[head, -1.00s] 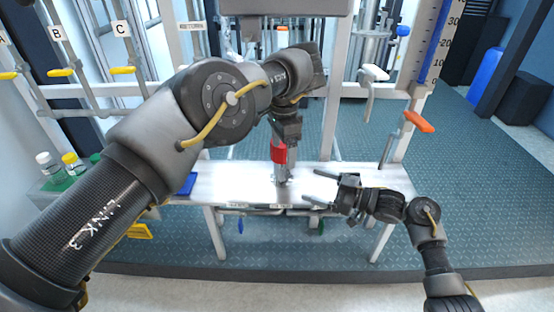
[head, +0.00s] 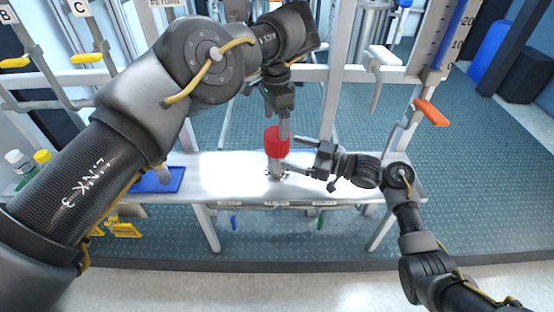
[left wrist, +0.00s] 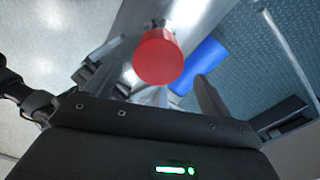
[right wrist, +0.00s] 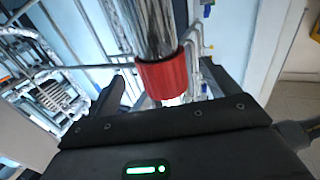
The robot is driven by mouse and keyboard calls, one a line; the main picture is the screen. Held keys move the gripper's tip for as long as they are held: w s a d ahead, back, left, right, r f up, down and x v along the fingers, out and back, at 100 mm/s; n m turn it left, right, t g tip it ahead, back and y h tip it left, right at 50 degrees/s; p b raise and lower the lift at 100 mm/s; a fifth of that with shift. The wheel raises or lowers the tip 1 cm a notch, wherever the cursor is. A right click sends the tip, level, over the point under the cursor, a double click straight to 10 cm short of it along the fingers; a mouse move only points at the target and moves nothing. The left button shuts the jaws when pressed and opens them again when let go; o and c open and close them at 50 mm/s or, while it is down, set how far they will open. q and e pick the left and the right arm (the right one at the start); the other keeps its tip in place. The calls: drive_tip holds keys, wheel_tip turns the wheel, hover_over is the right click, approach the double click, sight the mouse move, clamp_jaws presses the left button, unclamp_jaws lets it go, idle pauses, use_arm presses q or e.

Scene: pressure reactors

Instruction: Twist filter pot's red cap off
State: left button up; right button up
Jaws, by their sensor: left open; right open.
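The filter pot (head: 278,168) stands upright on the white bench, with its red cap (head: 277,141) on top. My left gripper (head: 279,122) is open and points down just above the cap. In the left wrist view the cap (left wrist: 158,56) lies ahead of the open fingers, and I see no grip on it. My right gripper (head: 289,153) is open and reaches in from the right, its fingers close to the pot's body. In the right wrist view the red cap (right wrist: 163,77) shows between the spread fingers; I cannot tell if they touch. The left fingers partly hide the cap's top.
The white bench (head: 230,180) is mostly clear. A blue mat (head: 160,180) lies at its left end. An orange handle (head: 431,112) and grey frame posts stand at the back right. Yellow valve handles (head: 88,59) are at the left. Capped bottles (head: 20,163) stand at the far left.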

drive_tip(key=shift+x, duration=3.15)
drive_tip(key=shift+c, duration=0.5)
drive_tip(key=c, duration=1.2)
drive_tip(key=o, duration=1.3)
drive_tip(key=shift+d, duration=0.15)
drive_tip(key=p+v, duration=0.1)
drive_tip(key=v, duration=0.9)
drive_tip(key=shift+s+d, duration=0.2)
drive_tip(key=shift+d, duration=0.1)
